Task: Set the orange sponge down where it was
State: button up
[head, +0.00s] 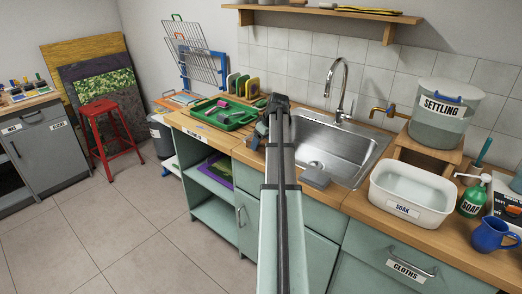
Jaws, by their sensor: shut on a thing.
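My arm reaches forward from the bottom middle across the counter. My gripper (277,104) is at its far end, over the counter between the green tray (211,124) and the sink (352,140). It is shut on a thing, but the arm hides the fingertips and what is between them. I cannot make out the orange sponge in this view. A grey block (316,178) lies on the counter's front strip, by the sink's near left edge. Small blue-grey pieces (261,130) show just left of my gripper.
The tray holds a pink item (222,103). Behind it stand upright coloured pads (242,85). A tall tap (338,90) rises behind the sink. Right are a white soak tub (378,192), a settling bucket (440,112), a green soap bottle (471,200) and a blue jug (490,235).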

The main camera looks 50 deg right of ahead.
jog(key=shift+f, duration=1.9)
jog(key=shift+f, duration=0.1)
jog(key=o, duration=0.9)
jog(key=v, duration=1.2)
